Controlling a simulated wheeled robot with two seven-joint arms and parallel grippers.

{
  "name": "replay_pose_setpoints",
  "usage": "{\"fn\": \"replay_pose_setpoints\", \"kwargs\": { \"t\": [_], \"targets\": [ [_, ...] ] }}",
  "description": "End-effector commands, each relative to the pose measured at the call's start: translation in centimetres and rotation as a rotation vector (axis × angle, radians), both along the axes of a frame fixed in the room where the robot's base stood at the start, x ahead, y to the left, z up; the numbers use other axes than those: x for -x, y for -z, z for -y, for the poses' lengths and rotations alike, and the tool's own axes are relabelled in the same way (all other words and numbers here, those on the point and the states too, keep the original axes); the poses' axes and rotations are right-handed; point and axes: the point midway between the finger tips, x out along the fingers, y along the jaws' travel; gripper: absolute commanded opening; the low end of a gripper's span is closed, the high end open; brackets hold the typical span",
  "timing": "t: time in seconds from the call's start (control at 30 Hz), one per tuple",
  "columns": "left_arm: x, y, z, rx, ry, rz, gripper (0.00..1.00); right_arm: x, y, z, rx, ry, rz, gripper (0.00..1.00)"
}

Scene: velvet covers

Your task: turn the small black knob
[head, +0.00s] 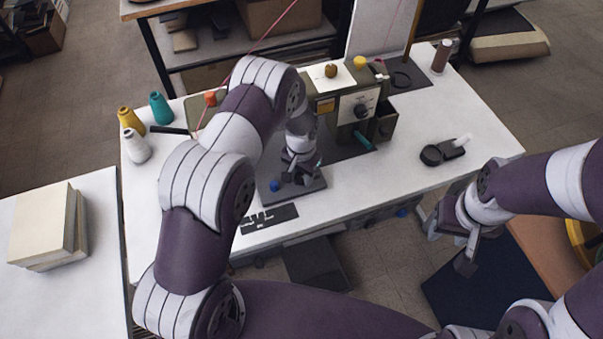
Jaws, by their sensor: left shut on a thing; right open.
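The green sewing machine (338,104) stands at the back of the white table. A black knob (361,110) sits on the white dial plate on its front, clear of both grippers. My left gripper (299,178) points down at the dark base plate (311,191) in front of the machine. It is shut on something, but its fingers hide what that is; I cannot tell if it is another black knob. A small blue knob (274,186) shows just left of the fingers. My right gripper (452,248) is open and empty, off the table's front edge at the right.
Yellow (130,121), teal (160,108) and white (137,146) thread cones stand at the table's left. A black item with a white piece (443,152) lies on the right. A black label strip (269,218) is near the front edge. The table's right front is mostly clear.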

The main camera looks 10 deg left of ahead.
Motion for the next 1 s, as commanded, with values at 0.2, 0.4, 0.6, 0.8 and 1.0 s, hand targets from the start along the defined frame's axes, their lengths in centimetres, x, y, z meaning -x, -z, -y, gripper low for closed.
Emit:
{"fn": "replay_pose_setpoints", "kwargs": {
  "t": [0.2, 0.4, 0.6, 0.8, 1.0],
  "targets": [
    [-0.1, 0.0, 0.0, 0.001, -0.032, 0.002, 0.07, 0.0, 0.1, 0.0, 0.0, 0.0, 0.0, 0.43],
    [-0.1, 0.0, 0.0, 0.001, -0.137, 0.003, 0.08, 0.0, 0.5, 0.0, 0.0, 0.0, 0.0, 0.43],
    [-0.1, 0.0, 0.0, 0.001, -0.308, 0.004, 0.08, 0.0, 1.1, 0.0, 0.0, 0.0, 0.0, 0.43],
    [-0.1, -0.1, -0.1, 0.0, -0.499, 0.004, 0.08, 0.0, 1.5, 0.0, 0.0, 0.0, 0.0, 0.43],
    [-0.1, -0.1, -0.1, 0.0, -0.689, 0.004, 0.08, 0.0, 1.9, 0.0, 0.0, 0.0, 0.0, 0.43]
  ]
}}
